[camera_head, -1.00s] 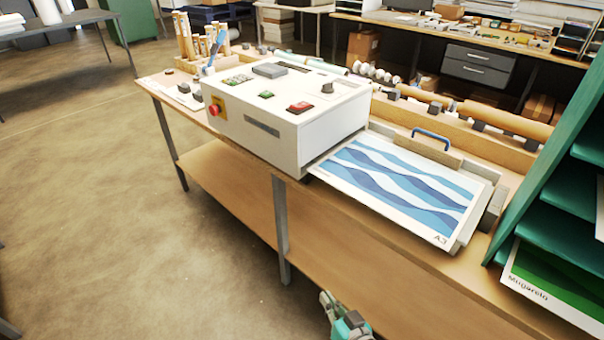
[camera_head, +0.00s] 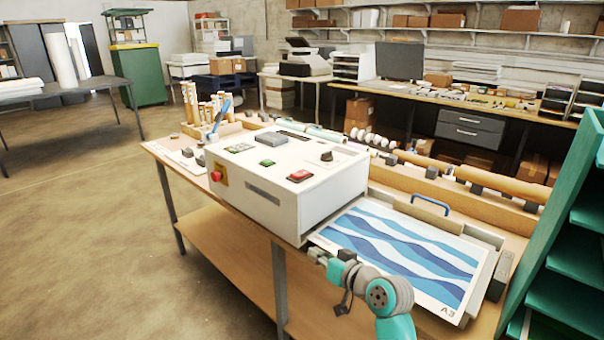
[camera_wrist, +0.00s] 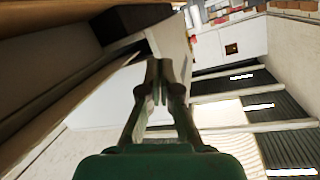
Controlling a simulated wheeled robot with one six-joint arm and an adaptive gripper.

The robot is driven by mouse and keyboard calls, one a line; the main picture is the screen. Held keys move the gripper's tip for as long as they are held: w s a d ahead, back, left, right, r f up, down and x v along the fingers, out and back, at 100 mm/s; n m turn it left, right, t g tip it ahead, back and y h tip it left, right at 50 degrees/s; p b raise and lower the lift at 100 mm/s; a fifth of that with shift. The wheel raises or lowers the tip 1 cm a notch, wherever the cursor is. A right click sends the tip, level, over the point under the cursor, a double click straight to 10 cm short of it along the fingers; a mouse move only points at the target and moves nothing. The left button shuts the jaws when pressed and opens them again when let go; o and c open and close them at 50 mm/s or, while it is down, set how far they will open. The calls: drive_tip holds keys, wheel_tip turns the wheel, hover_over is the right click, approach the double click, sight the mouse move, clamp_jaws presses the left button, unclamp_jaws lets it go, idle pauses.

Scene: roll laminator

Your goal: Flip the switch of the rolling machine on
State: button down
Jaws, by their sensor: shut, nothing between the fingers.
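The white rolling machine (camera_head: 285,208) stands on a wooden bench. On its top are a red rocker-like control (camera_head: 300,176), green controls (camera_head: 267,163) and a black knob (camera_head: 327,156). In the wrist view my gripper (camera_wrist: 158,78) is shut and empty; no control can be made out there.
A sheet with blue waves (camera_head: 400,255) lies on the tray right of the machine. A blue handle (camera_head: 431,202) stands behind it. A green shelf rack (camera_head: 560,240) closes off the right. Tubes (camera_head: 193,105) stand at the bench's left end. The floor to the left is clear.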

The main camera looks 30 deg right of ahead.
drive_tip(key=w+d+r+n+y, duration=0.1)
drive_tip(key=w+d+r+n, duration=0.1)
drive_tip(key=r, duration=1)
drive_tip(key=w+d+r+n+g+y, duration=0.1)
drive_tip(key=d+r, duration=0.3)
drive_tip(key=r, duration=0.8)
drive_tip(key=shift+w+d+n+y, duration=0.3)
drive_tip(key=shift+w+d+n, duration=0.1)
drive_tip(key=shift+w+n, duration=0.4)
drive_tip(key=shift+w+f, duration=0.1)
drive_tip(key=shift+w, duration=0.1)
hover_over(302, 182)
drive_tip(key=shift+s+d+f, duration=0.1)
drive_tip(key=shift+d+f, duration=0.1)
drive_tip(key=shift+f, duration=0.35)
drive_tip(key=shift+s+d+f, duration=0.1)
drive_tip(key=shift+d+f, duration=0.05)
drive_tip(key=shift+f, duration=0.4)
drive_tip(key=f, duration=0.3)
drive_tip(key=shift+w+a, duration=0.25)
drive_tip(key=shift+a+f, duration=0.15)
drive_tip(key=shift+f, duration=0.4)
